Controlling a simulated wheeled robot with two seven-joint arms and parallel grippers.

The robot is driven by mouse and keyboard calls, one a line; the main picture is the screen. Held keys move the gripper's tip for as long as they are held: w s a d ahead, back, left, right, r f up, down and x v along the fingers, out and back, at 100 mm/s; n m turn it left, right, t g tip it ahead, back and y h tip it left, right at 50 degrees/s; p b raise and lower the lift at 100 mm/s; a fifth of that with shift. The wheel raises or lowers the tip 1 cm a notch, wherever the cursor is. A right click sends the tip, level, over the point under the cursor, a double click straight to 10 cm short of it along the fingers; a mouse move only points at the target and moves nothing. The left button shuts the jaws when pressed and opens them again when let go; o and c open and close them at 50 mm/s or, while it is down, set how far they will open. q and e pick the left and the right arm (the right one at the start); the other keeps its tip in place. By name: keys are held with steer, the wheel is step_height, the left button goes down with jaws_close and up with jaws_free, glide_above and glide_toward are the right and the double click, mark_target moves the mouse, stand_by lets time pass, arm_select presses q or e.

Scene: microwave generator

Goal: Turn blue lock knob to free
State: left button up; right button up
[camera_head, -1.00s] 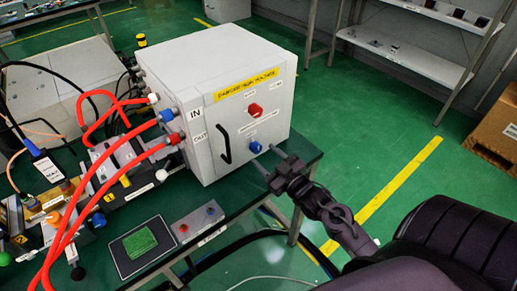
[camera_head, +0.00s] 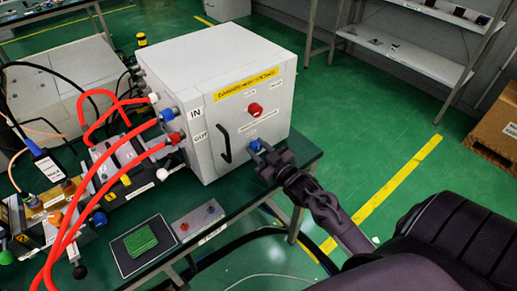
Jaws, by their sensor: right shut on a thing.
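The blue lock knob (camera_head: 255,145) is on the lower right of the front face of the white generator box (camera_head: 193,85). My right gripper (camera_head: 259,151) reaches in from the lower right and is shut on the blue knob, with its fingertips against the box front. The fingers partly cover the knob, and its turn angle cannot be made out. A red knob (camera_head: 255,109) sits above it on the same face, and a black handle (camera_head: 224,144) is to its left. My left gripper is not in view.
The box stands on a dark green table (camera_head: 301,163). Red hoses (camera_head: 70,213) run to its left side. A small panel with buttons (camera_head: 199,216) and a tray with a green pad (camera_head: 141,241) lie in front.

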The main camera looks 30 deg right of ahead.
steer(key=shift+n, duration=0.3)
steer(key=n, duration=0.3)
steer(key=shift+n, duration=0.3)
steer(key=n, duration=0.4)
steer(key=shift+n+p, duration=0.3)
steer(key=shift+p, duration=0.1)
steer(key=n, duration=0.4)
steer(key=shift+f+n+p, duration=0.1)
steer(key=shift+n+p, duration=0.3)
steer(key=shift+n, duration=2.1)
steer(key=o, duration=1)
